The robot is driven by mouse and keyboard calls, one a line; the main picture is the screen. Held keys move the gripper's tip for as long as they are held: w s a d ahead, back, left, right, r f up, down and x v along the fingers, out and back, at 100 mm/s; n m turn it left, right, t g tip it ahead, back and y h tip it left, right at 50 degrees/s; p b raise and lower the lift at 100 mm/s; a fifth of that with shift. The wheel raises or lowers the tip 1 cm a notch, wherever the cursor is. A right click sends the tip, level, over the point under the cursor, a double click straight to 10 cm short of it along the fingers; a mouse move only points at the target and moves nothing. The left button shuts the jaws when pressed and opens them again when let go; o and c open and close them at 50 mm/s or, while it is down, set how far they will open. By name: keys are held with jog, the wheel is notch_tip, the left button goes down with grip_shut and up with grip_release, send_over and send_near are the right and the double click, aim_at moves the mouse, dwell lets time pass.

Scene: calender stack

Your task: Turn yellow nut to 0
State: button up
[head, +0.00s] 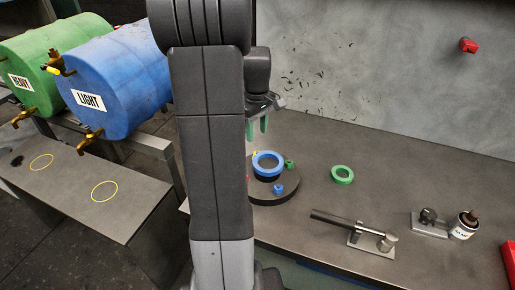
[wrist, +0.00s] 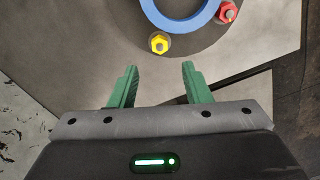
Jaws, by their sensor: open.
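The yellow nut (wrist: 159,43) sits on a bolt on the dark round base, close to the blue ring (wrist: 188,29). In the head view only a sliver of the yellow nut (head: 255,153) shows at the blue ring's far left edge. My gripper (wrist: 159,75) is open and empty. Its two green fingers point toward the yellow nut, which lies just beyond the tips and roughly between their lines, not touched. In the head view my gripper (head: 257,128) hangs above and behind the base. No scale or 0 mark is readable.
A red nut (wrist: 227,13), a green nut (head: 290,164) and a blue nut (head: 278,189) stand around the blue ring. A loose green ring (head: 342,182) lies to the right. A can (head: 463,228) stands far right.

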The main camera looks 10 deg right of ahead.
notch_tip(320, 180, down, 8)
jog(key=shift+f, duration=0.2)
grip_shut()
jog(key=shift+m, duration=0.8)
